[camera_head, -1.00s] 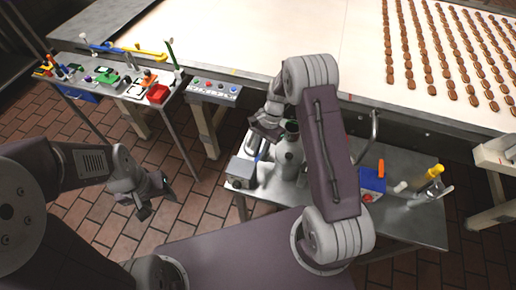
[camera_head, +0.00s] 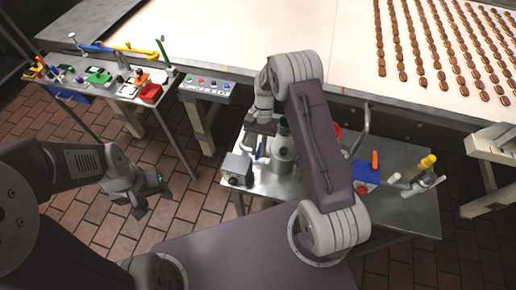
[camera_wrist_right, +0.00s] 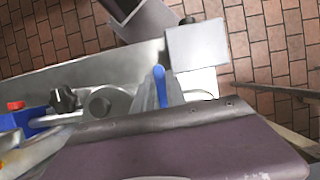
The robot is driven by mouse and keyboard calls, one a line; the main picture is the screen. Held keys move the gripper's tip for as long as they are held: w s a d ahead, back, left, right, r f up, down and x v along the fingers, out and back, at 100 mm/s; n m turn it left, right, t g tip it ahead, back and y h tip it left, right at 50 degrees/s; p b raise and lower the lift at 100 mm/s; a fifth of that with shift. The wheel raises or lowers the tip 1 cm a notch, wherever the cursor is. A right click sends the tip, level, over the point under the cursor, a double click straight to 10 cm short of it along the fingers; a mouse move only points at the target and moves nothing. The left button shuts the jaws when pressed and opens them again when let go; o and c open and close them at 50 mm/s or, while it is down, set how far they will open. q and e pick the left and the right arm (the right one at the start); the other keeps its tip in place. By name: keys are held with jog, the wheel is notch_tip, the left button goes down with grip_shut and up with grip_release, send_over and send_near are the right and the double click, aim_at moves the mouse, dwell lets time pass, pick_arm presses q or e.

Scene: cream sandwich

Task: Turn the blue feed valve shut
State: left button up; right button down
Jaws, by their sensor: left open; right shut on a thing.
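The blue feed valve's handle (camera_head: 260,149) stands upright on the steel side table, left of a grey metal canister (camera_head: 283,152). In the right wrist view the blue handle (camera_wrist_right: 160,86) sits between my grey fingers. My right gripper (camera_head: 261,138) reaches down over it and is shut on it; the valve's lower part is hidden. My left gripper (camera_head: 152,195) is open and empty, over the brick floor at the left.
A grey box (camera_head: 237,170) stands at the table's left end. A blue box (camera_head: 366,177) and a yellow-topped item (camera_head: 428,161) are at the right. The conveyor (camera_head: 240,45) runs behind. My right arm covers the table's middle.

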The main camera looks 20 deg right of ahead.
jog(key=shift+w+r, duration=0.1)
jog(key=shift+w, duration=0.05)
jog(key=c, duration=1.4)
grip_release()
jog(key=shift+o, duration=0.2)
jog(key=shift+w+d+r, duration=0.1)
jog(key=shift+r, duration=0.1)
jog(key=b+v, duration=0.1)
jog(key=v, duration=0.7)
jog(key=shift+r+b, duration=0.25)
jog(key=shift+b, duration=0.1)
